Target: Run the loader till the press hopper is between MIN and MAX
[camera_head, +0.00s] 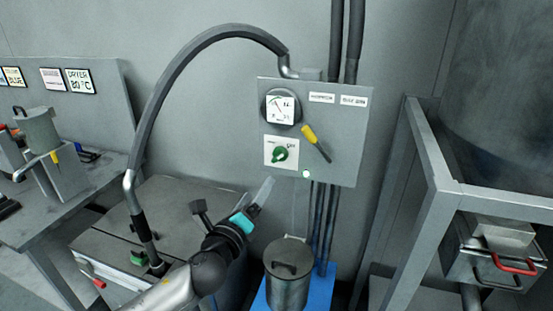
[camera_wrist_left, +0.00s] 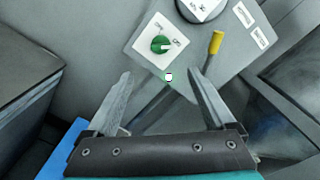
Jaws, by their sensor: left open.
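A grey control panel (camera_head: 346,142) hangs on the wall. It carries a round gauge (camera_head: 282,108), a green rotary knob (camera_head: 280,154) on a white plate, a yellow-handled lever (camera_head: 314,142) and a small lit green lamp (camera_head: 306,174). The knob also shows in the left wrist view (camera_wrist_left: 160,45), its setting unclear. My left gripper (camera_head: 264,190) is open and empty, below and left of the panel; in the left wrist view its fingers (camera_wrist_left: 162,76) are spread below the knob, apart from it. A lidded metal canister (camera_head: 287,272) stands below the panel. No MIN or MAX mark is readable. My right gripper is out of view.
A grey hose (camera_head: 163,88) arches from a grey chest (camera_head: 165,205) to the panel top. Dark pipes run behind the panel. A metal frame (camera_head: 440,185) with a large drum and red-handled box (camera_head: 500,245) stands right. A bench with machinery (camera_head: 55,160) stands left.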

